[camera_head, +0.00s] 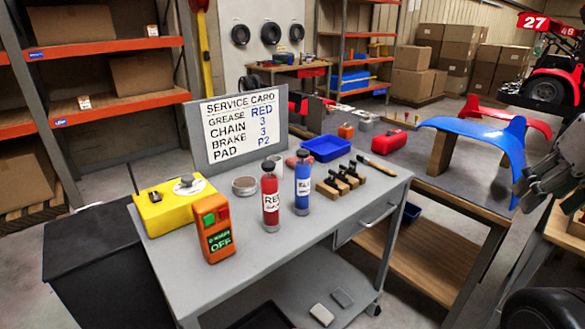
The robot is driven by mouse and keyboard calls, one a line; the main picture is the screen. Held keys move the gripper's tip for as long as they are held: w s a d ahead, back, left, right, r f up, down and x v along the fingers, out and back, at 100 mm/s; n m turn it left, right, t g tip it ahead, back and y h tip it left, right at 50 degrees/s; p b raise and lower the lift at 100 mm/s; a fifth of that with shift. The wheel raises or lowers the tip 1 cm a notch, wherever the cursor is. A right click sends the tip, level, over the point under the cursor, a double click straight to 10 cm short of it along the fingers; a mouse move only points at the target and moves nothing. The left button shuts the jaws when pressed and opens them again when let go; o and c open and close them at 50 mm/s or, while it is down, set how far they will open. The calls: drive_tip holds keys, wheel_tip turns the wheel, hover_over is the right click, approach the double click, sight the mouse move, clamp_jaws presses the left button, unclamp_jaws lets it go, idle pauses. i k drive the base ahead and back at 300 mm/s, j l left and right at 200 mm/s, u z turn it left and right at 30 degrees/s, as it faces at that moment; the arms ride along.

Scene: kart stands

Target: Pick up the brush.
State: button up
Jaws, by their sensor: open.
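The brush (378,168) lies on the grey cart top (345,213) near its right end. It has a brown wooden handle and a dark end. My gripper (543,187) shows at the right edge of the view, grey, partly cut off by the frame. It is open, with nothing seen in it, well to the right of the brush and apart from it.
Left of the brush are a wooden block with several black-handled tools (341,181), a blue bottle (303,186), a red bottle (270,198), an orange device (214,229) and a yellow box (172,203). A workbench (440,185) with a blue fairing (480,132) stands behind.

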sight(364, 160)
drive_tip(key=i+l+u, duration=0.7)
drive_tip(key=l+u, duration=0.15)
drive_tip(key=l, duration=0.15)
